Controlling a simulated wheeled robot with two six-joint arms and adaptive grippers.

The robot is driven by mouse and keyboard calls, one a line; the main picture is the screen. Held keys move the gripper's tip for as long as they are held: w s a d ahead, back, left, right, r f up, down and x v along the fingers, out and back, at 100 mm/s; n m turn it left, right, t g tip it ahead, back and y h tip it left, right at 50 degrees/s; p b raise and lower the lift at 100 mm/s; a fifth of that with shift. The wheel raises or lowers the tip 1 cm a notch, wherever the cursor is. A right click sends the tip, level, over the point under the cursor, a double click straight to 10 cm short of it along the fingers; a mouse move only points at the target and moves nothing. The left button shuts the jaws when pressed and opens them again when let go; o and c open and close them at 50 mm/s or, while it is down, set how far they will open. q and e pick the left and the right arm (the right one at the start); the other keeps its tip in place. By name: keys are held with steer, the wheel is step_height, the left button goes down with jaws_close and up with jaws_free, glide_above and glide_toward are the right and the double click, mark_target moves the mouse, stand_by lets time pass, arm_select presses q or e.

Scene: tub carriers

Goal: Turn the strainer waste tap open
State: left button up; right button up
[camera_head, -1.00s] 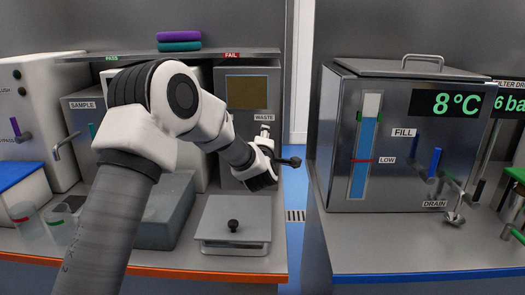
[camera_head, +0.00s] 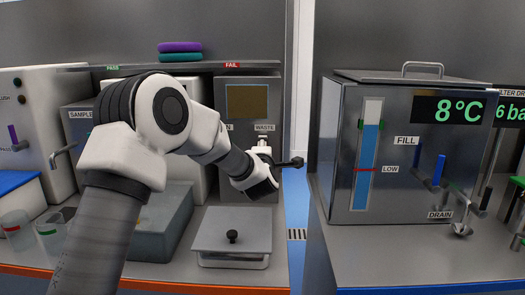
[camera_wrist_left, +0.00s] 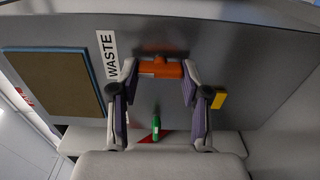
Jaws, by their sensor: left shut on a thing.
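The grey strainer box (camera_head: 254,100) stands at the back of the left bench, with a brown window and a WASTE label (camera_head: 265,127). My left gripper (camera_head: 262,160) is in front of it, just below that label, and its fingers are mostly hidden by my wrist. In the left wrist view the WASTE label (camera_wrist_left: 107,60) is beside an orange tap handle (camera_wrist_left: 161,69), which lies crosswise. My left gripper (camera_wrist_left: 160,75) is shut on this handle, a fingertip at each end. The tap is hidden in the head view. My right gripper is out of view.
A lidded tray (camera_head: 233,232) with a black knob stands below my left wrist. A shelf (camera_head: 180,67) with purple and teal rings runs above. The steel tank (camera_head: 400,100) with FILL and DRAIN taps is right, across a gap.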

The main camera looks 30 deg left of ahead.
arm_select(q)
steer(key=o, duration=1.1)
steer(key=shift+r, duration=0.1)
steer(key=shift+o, duration=0.2)
steer(key=shift+w, duration=0.15)
steer(key=v, duration=1.2)
